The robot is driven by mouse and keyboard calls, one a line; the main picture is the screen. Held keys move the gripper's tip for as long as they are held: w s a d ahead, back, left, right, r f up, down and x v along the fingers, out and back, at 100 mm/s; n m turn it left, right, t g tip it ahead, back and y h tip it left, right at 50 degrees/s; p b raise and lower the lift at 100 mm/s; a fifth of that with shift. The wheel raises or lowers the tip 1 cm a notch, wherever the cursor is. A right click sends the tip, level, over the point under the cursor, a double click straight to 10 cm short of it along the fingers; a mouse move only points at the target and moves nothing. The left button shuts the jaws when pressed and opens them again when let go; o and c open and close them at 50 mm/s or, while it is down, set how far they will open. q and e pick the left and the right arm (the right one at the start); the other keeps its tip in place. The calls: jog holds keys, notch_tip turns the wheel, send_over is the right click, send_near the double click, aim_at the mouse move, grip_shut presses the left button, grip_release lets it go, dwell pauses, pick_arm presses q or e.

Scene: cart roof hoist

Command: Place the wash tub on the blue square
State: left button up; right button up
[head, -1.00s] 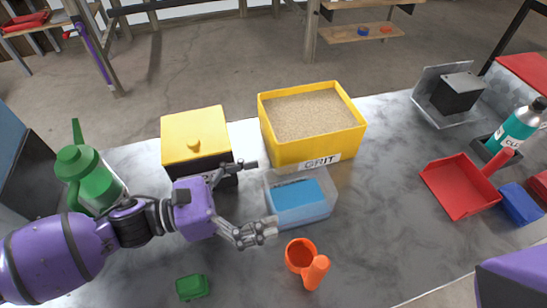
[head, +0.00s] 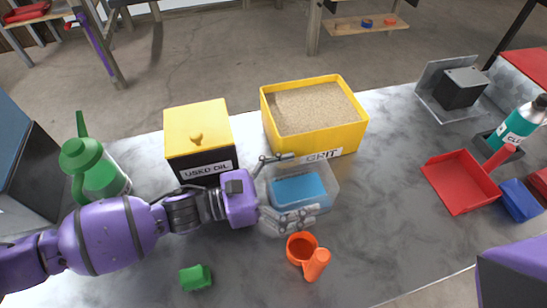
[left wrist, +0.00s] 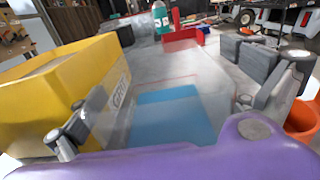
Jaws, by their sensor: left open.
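A clear tub (head: 330,178), which looks like the wash tub, stands on the grey bench in front of the yellow grit box. A blue rectangle (head: 298,188) shows in or through it; I cannot tell whether it is liquid inside or a square beneath. My left gripper (head: 305,182) is open, with one finger along the tub's far side and one along its near side. In the left wrist view the tub (left wrist: 200,85) lies between the spread fingers (left wrist: 165,80). Whether the fingers touch it is unclear. My right gripper is out of view.
The grit box (head: 315,145) and used oil box (head: 198,130) stand close behind the gripper. An orange cup (head: 302,250) is just in front. A green can (head: 98,170) and green block (head: 195,277) are left. A red dustpan (head: 460,183) is right, beyond clear bench.

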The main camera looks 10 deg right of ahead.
pick_arm(q)
jog(key=shift+c, duration=0.5)
jog(key=shift+r, duration=0.1)
jog(key=c, duration=1.7)
